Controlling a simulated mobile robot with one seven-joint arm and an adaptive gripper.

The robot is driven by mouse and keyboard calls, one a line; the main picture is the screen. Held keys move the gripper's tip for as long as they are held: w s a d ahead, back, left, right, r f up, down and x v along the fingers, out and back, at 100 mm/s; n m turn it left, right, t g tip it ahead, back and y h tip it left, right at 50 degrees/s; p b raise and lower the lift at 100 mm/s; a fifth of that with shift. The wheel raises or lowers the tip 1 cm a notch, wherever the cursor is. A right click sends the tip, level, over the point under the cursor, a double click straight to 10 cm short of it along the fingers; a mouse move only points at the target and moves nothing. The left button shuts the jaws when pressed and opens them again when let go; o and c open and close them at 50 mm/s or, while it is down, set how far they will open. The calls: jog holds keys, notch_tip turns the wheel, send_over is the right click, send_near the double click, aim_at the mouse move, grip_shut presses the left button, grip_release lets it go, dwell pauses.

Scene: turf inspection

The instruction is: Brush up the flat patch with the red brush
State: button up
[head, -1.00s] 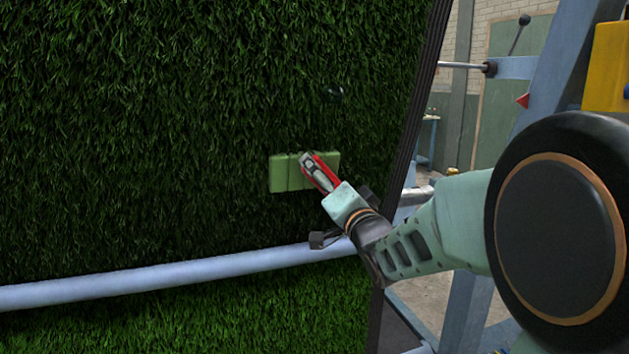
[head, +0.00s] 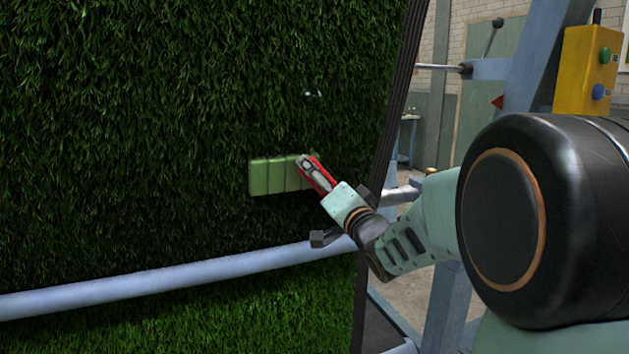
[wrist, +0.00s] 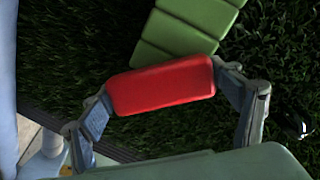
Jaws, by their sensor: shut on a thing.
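My gripper (head: 316,174) is shut on the red brush (wrist: 162,86). In the wrist view the brush is a smooth red block lying crosswise between the two fingers; its bristle side is hidden. In the head view only a narrow red strip of it shows. The brush is in front of the upright dark green turf (head: 170,110), near the right end of a light green ribbed block (head: 270,178). That block also shows just above the brush in the wrist view (wrist: 185,30). I cannot tell whether the brush touches the turf. I cannot make out the flat patch.
A pale blue pipe (head: 150,284) crosses the turf below my gripper. A small shiny thing (head: 313,94) is on the turf above it. The turf's dark edge (head: 398,95) and a blue frame (head: 535,70) with a yellow button box (head: 587,70) are at the right.

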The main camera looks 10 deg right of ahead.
aim_at(246, 178)
jog(key=shift+w+d+r, duration=0.1)
jog(key=shift+w+d, duration=0.05)
jog(key=shift+d, duration=0.2)
jog(key=shift+s+a+b, duration=0.3)
jog(key=shift+a+b, duration=0.15)
jog(key=shift+a, duration=0.55)
jog(key=shift+s+a+b, duration=0.3)
jog(key=shift+a+b, duration=0.15)
jog(key=shift+a, duration=0.55)
jog(key=shift+s+a+b, duration=0.3)
jog(key=shift+a+b, duration=0.15)
jog(key=shift+a, duration=0.55)
jog(key=shift+s+a+r+b, duration=0.15)
jog(key=shift+a+b, duration=0.35)
jog(key=shift+a, duration=0.5)
jog(key=shift+s+a+b, duration=0.2)
jog(key=shift+a+b, duration=0.15)
jog(key=shift+a, duration=0.15)
jog(key=shift+s+a+b, duration=0.15)
jog(key=shift+a+b, duration=0.15)
jog(key=shift+a, duration=0.2)
jog(key=shift+f, duration=0.2)
